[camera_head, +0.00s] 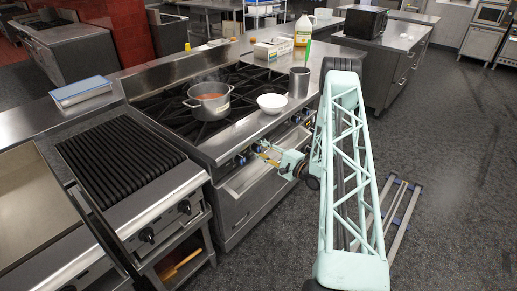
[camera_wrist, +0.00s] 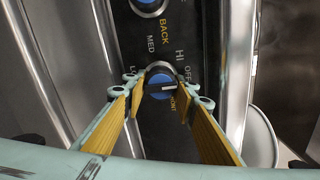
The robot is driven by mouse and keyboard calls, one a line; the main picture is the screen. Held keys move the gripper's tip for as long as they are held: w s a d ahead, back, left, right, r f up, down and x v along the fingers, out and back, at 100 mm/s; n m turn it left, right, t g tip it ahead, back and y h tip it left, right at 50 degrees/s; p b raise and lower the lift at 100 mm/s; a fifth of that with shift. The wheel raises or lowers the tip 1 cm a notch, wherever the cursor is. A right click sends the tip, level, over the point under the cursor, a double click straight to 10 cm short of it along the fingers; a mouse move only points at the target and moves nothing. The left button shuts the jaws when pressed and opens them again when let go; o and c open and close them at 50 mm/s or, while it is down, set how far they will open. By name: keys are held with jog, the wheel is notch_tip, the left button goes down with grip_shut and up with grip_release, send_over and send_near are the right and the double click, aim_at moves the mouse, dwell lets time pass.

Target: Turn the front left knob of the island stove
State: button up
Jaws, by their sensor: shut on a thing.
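The island stove (camera_head: 222,150) has a row of knobs along its front panel. In the wrist view, a blue knob (camera_wrist: 160,84) with a pale pointer mark sits between the two yellow-padded fingers of my gripper (camera_wrist: 159,91). My gripper is shut on this knob. Partly covered lettering below it seems to read FRONT, and HI, MED and OFF labels show around it. In the head view, my gripper (camera_head: 264,152) is at the stove's front panel, and the gripped knob is hard to make out there.
Another blue knob (camera_wrist: 154,3), marked BACK, is close by. A steaming pot (camera_head: 208,101) stands on the burners. A white bowl (camera_head: 272,103) and a metal utensil holder (camera_head: 299,84) stand at the stove's front right. The floor to the right is mostly open.

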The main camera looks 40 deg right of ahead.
jog(key=o, duration=0.9)
jog(key=shift+s+d, duration=0.35)
jog(key=shift+s, duration=1.65)
jog(key=shift+s+d, duration=0.3)
jog(key=shift+s, duration=1.65)
jog(key=shift+s+d, duration=0.35)
jog(key=shift+s, duration=1.65)
